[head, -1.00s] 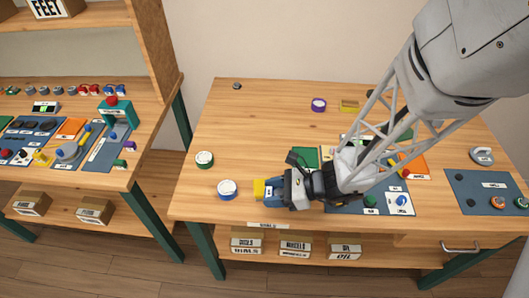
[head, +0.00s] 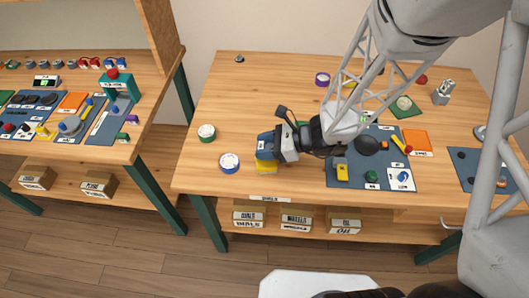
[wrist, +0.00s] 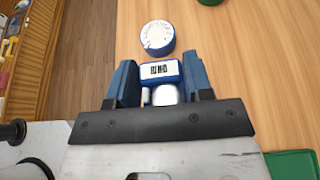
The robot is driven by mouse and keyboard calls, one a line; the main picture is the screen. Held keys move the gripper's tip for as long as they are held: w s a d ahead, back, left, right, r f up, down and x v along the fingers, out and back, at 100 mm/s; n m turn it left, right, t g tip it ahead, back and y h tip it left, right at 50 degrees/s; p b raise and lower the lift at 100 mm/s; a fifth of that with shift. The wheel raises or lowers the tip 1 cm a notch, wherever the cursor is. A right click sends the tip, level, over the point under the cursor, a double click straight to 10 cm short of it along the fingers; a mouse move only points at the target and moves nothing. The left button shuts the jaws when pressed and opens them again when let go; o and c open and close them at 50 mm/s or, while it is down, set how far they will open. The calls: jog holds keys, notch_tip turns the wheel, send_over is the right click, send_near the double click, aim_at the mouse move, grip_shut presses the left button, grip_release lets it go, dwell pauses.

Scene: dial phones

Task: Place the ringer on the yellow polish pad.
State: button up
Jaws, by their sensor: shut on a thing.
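My gripper (head: 265,145) is shut on the ringer, which has a blue body and a white label. In the wrist view, the ringer (wrist: 160,72) sits between the two blue fingers of my gripper (wrist: 160,82), with rounded pale parts below its label. The yellow polish pad (head: 265,167) lies near the table's front edge. In the head view it shows just below the gripper and ringer, which may hide part of it. The wrist view does not show the pad. I cannot tell how high the ringer is above the table.
A blue mat (head: 327,183) with phone parts lies to the right. A purple-rimmed tin (head: 322,79) stands at the back. The table's left part is mostly clear.

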jog(key=shift+f, duration=1.75)
jog(key=shift+f, duration=0.1)
jog(key=o, duration=1)
jog(key=shift+o, duration=0.2)
jog(key=v, duration=1.2)
